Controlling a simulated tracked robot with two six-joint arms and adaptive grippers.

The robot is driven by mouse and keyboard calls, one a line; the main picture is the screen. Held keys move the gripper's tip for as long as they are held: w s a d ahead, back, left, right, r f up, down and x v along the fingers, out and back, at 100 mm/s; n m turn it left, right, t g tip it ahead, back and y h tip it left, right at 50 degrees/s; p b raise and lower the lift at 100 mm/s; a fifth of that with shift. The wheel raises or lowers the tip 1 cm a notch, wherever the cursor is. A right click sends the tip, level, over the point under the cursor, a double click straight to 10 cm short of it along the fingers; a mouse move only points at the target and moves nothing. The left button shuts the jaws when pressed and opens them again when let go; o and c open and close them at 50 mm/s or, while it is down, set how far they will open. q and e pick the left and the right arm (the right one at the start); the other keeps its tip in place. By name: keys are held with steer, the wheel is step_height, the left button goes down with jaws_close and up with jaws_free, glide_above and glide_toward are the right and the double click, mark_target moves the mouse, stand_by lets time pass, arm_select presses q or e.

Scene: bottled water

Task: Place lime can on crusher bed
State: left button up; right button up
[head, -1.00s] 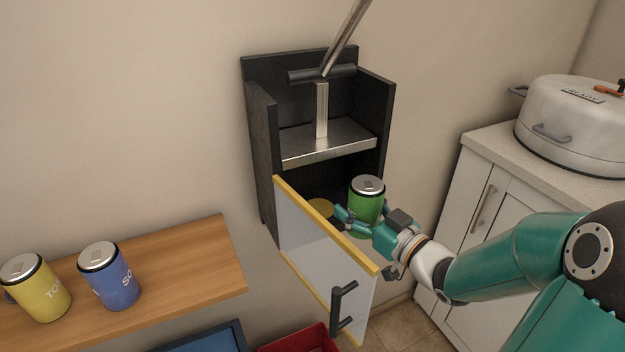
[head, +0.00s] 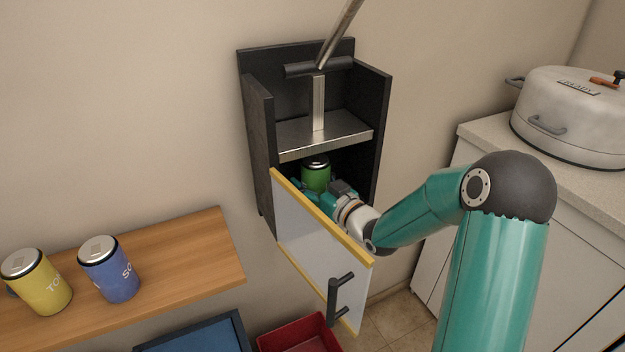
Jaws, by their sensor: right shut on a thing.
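The lime can (head: 316,176) is green with a silver lid and stands upright inside the black can crusher (head: 260,140), under its metal press plate (head: 325,136). My right gripper (head: 312,192) is shut on the can, reaching in from the right past the crusher's open door (head: 318,235). The door has a yellow edge and hides the lower part of the can and the bed below it, so I cannot tell whether the can touches the bed. My left gripper is not in view.
A yellow can (head: 38,284) and a blue can (head: 109,270) stand on a wooden shelf (head: 195,255) at the left. A blue bin (head: 200,338) and a red bin (head: 300,335) sit below. A white lidded cooker (head: 575,112) stands on the counter (head: 490,134) at the right.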

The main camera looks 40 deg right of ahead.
steer(key=shift+f, duration=0.15)
steer(key=shift+f+b, duration=0.1)
steer(key=shift+b, duration=0.2)
steer(key=o, duration=1)
steer(key=shift+r+p, duration=0.3)
steer(key=shift+p, duration=0.1)
steer(key=s, duration=0.4)
steer(key=s+a+b, duration=0.1)
steer(key=s, duration=0.7)
steer(key=shift+a+b, duration=0.15)
steer(key=shift+b, duration=0.2)
steer(key=shift+f, duration=0.1)
